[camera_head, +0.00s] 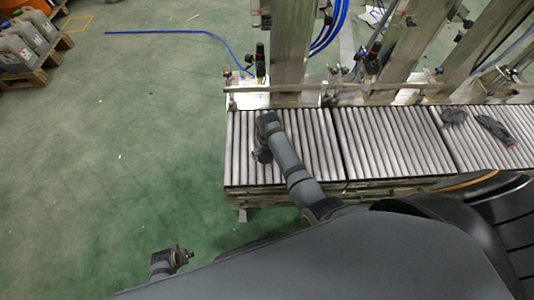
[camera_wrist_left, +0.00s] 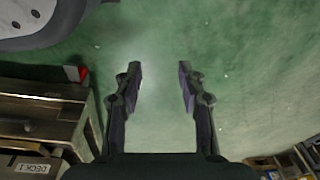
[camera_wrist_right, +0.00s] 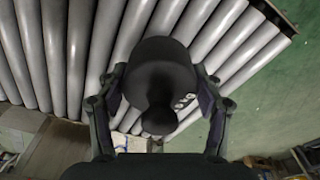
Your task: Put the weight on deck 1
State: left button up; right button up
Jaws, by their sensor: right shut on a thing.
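The weight (camera_wrist_right: 155,68) is dark and rounded with a knob, seen in the right wrist view. My right gripper (camera_wrist_right: 160,82) is shut on it, one finger on each side, above the roller conveyor (camera_wrist_right: 85,45). I cannot tell whether the weight touches the rollers. In the head view my right gripper (camera_head: 262,153) is over the conveyor's left section, and the weight cannot be made out. My left gripper (camera_wrist_left: 159,76) is open and empty over green floor. A label reading DECK 1 (camera_wrist_left: 32,167) shows upside down on a wooden structure (camera_wrist_left: 38,108) in the left wrist view.
Two dark objects (camera_head: 454,116) (camera_head: 496,130) lie on the conveyor's right part. Metal posts and a rail stand along its far edge. A pallet with grey canisters (camera_head: 22,48) stands far left.

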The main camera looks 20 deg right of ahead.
aim_at(265, 156)
jog(key=shift+w, duration=0.25)
notch_tip(265, 156, down, 3)
jog(key=shift+w+b, duration=0.15)
jog(key=shift+b, duration=0.7)
pick_arm(q)
jog(key=shift+w+d+r, duration=0.2)
jog(key=shift+w+r, duration=0.15)
jog(key=shift+r, duration=0.4)
jog(key=shift+w+d+r, duration=0.25)
jog(key=shift+w+r, duration=0.1)
jog(key=shift+r, duration=0.35)
jog(key=shift+w+d+r, duration=0.2)
jog(key=shift+w+r, duration=0.15)
jog(key=shift+r, duration=0.4)
pick_arm(e)
jog(key=shift+f, duration=0.15)
jog(key=o, duration=1.8)
jog(key=shift+s+f, duration=0.2)
pick_arm(q)
jog(key=shift+r, duration=0.1)
pick_arm(e)
jog(key=shift+r, duration=0.1)
